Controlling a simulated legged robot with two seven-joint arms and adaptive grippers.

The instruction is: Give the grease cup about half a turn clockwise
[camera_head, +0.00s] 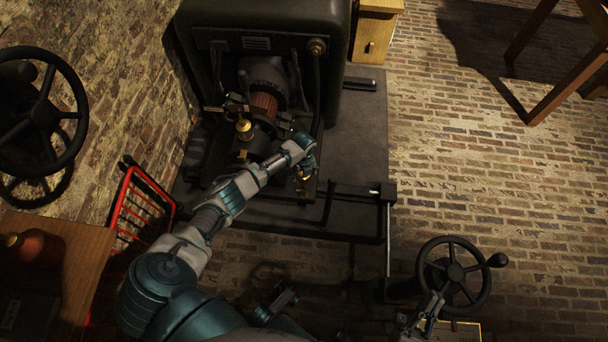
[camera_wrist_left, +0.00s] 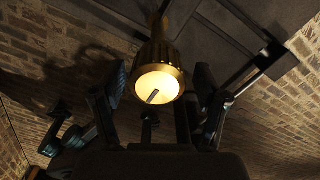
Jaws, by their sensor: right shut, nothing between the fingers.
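The brass grease cup (camera_head: 305,172) is at the front right of the machine, partly hidden by my left gripper (camera_head: 305,160). In the left wrist view the cup (camera_wrist_left: 158,55) is ribbed, with a bright round end facing the camera. My left gripper (camera_wrist_left: 157,95) is open, one dark finger on each side of the cup. Gaps show between the fingers and the brass, so it appears not to be held. My right gripper (camera_head: 434,302) is shut and empty near the bottom right, in front of a handwheel.
The dark machine (camera_head: 270,25) stands on a grey plate (camera_head: 362,130). Another brass cup (camera_head: 243,126) is on it, left of my gripper. A handwheel (camera_head: 455,270) stands at lower right, a red rack (camera_head: 140,205) at left.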

